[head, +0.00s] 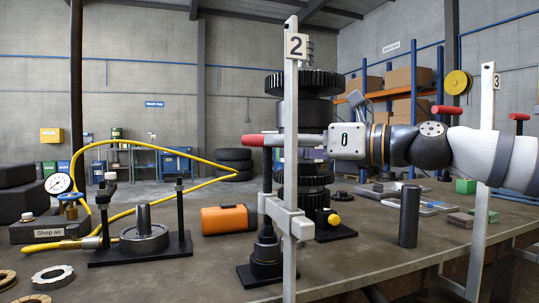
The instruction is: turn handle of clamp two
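Clamp two is the pale upright post with the "2" plate (296,46) in the middle of the head view, with a dark screw rod beside it. Its red handle (253,140) lies level at the top of the rod, left of the post. My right gripper (272,140) comes in from the right, behind the post. Its grey fingers overlap the right part of the handle, hiding that part. Whether they are closed on it cannot be made out. My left gripper is not in view.
Behind the post stands a dark gear stack (303,83). An orange case (228,219), a dark cylinder (409,216) and a yellow air hose (130,212) are on the bench. The post marked 3 (487,95) and its red handle (447,110) stand at right near my arm.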

